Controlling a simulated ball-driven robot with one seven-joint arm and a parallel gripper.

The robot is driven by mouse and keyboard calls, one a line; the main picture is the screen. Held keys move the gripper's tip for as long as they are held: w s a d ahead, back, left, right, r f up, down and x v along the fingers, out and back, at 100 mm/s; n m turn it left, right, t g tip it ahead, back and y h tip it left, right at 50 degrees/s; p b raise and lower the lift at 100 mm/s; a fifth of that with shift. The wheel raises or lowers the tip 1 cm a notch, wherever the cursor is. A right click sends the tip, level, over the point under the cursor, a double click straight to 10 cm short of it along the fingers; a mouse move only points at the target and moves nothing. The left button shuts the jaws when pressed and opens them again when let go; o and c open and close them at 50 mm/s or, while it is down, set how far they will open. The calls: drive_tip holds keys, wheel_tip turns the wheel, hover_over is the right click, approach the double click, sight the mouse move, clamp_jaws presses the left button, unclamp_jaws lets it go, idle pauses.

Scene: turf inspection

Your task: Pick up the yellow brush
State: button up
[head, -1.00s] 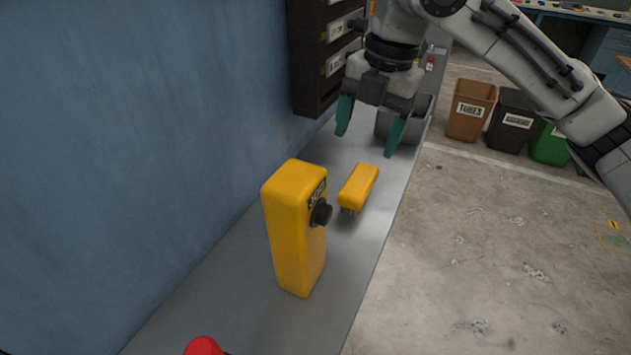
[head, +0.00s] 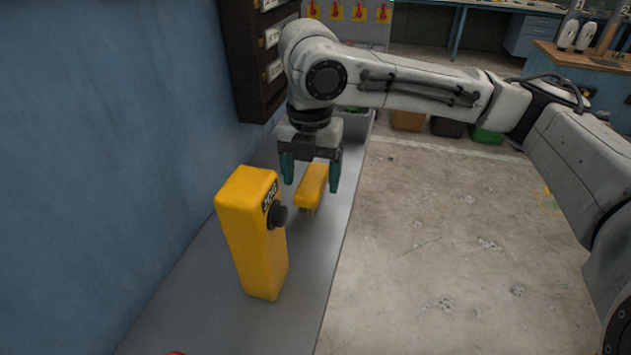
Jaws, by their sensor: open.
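The yellow brush (head: 312,186) lies on the grey bench, its bristles just showing at the near lower end. My gripper (head: 311,187) is open and points down over the brush. One teal finger shows on the left of the brush and one on the right. From this view I cannot tell how far the fingertips are above the bench, or whether they touch the brush. The brush's far end is partly hidden by the gripper.
A tall yellow box with a black knob (head: 252,232) stands in front and left of the brush. The grey bench (head: 215,305) runs along a blue wall (head: 110,150). A dark rack (head: 243,60) is on the wall. Bins (head: 447,126) stand beyond the open floor.

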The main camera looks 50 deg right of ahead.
drive_tip(key=shift+f, duration=0.9)
drive_tip(key=shift+f, duration=0.25)
drive_tip(key=shift+c, duration=0.2)
drive_tip(key=c, duration=1)
drive_tip(key=shift+r, duration=0.1)
drive_tip(key=shift+c, duration=0.2)
wheel_tip(320, 180, up, 3)
drive_tip(key=shift+f, duration=0.1)
drive_tip(key=s+a+r, duration=0.5)
drive_tip(key=s+r, duration=0.5)
drive_tip(key=s, duration=0.3)
drive_tip(key=shift+r, duration=0.3)
